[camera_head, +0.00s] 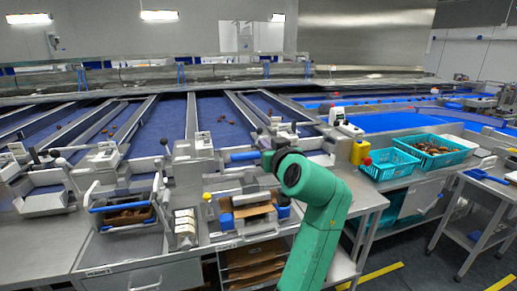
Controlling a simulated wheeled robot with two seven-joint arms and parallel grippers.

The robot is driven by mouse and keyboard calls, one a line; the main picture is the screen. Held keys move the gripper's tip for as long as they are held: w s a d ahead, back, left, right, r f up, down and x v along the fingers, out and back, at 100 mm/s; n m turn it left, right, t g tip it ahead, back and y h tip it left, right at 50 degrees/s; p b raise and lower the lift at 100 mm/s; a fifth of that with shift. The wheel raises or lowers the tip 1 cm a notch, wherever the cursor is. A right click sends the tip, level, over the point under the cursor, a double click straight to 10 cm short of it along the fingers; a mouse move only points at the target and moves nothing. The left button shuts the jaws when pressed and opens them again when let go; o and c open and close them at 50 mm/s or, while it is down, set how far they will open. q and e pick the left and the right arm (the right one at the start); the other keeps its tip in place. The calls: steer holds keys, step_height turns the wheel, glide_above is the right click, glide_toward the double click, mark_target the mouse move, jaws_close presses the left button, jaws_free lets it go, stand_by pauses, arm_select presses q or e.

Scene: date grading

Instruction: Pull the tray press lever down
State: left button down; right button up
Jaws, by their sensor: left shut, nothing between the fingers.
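My left gripper (267,159), dark and small in the head view, is at the end of the green arm, above the middle work station. Its fingers are shut and empty. A short blue bar (243,156), perhaps the press lever's grip, is just left of it. I cannot tell whether they touch. Below, the middle station holds an open cardboard tray (250,210) between blue side pieces. A yellow knob (207,196) is at its left. The left station has a blue-edged frame (121,207) around a tray of dates. My right gripper is not in view.
Two turquoise crates, one empty (388,164) and one holding dates (428,149), stand on the bench to the right. A yellow container (360,152) is next to them. Blue sorting belts (211,115) run behind the stations. Flattened cardboard (252,258) lies on shelves below.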

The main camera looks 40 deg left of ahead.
arm_select(q)
steer(key=p, duration=0.5)
glide_above(257, 156)
steer(key=shift+w+a+f, duration=0.2)
steer(key=shift+a, duration=0.15)
steer(key=shift+w+a+f, duration=0.3)
steer(key=shift+a+f, duration=0.1)
steer(key=f, duration=0.1)
steer(key=d+f+p, duration=0.1)
steer(key=shift+s+f, duration=0.35)
steer(key=shift+s, duration=0.05)
steer(key=shift+s+d+f, duration=0.15)
steer(key=shift+d+f, duration=0.15)
steer(key=shift+f, duration=0.15)
steer(key=shift+f+b, duration=0.3)
steer(key=shift+b, duration=0.15)
steer(key=s+d+f+t+y+b, duration=0.1)
steer(key=f+b, duration=0.4)
steer(key=b, duration=0.9)
steer(key=s+d+f+t+y+b, duration=0.1)
steer(key=f+b, duration=0.4)
steer(key=b, duration=1)
steer(key=shift+s+d+f+t+y, duration=0.3)
steer(key=shift+d+f+t+y, duration=0.15)
steer(key=shift+d+y, duration=0.5)
